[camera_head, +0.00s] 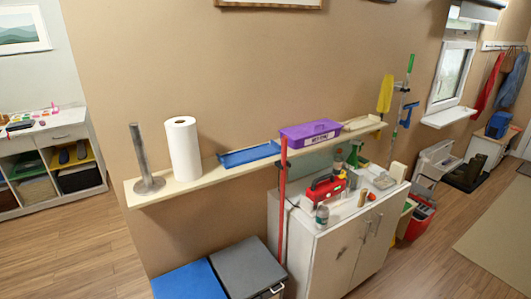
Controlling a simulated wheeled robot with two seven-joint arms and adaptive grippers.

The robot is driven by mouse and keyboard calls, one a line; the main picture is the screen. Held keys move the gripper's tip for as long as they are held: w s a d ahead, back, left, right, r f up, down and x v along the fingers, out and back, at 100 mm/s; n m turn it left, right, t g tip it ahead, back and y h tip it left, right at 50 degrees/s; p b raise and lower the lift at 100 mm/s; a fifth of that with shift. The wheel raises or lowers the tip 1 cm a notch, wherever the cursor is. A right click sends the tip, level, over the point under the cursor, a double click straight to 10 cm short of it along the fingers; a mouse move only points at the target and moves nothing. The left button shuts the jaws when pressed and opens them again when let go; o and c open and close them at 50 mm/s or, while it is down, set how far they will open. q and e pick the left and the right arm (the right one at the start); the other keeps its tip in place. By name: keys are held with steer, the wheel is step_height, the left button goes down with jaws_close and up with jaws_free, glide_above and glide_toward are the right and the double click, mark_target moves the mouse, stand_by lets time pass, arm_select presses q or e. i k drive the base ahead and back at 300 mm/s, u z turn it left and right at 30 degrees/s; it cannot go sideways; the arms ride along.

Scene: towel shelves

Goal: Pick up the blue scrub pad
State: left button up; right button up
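I cannot make out a blue scrub pad for certain. A flat blue rectangular piece (249,155) lies on the wall shelf (205,178), between the paper towel roll (183,149) and a purple box (310,134). It looks like a shallow tray with a raised rim, and I cannot tell if a pad lies in it. Neither of my grippers is in the head view.
A dark metal post holder (142,160) stands at the shelf's left end. A red pole (283,200) stands upright before the shelf. Below right, a white cabinet (345,250) carries a red toolbox (324,189) and several bottles. Two bins, one blue-lidded (188,282), stand below the shelf.

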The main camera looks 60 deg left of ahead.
mark_target(233, 159)
steer(key=u, duration=0.3)
steer(key=i, duration=0.7)
steer(key=u, duration=0.6)
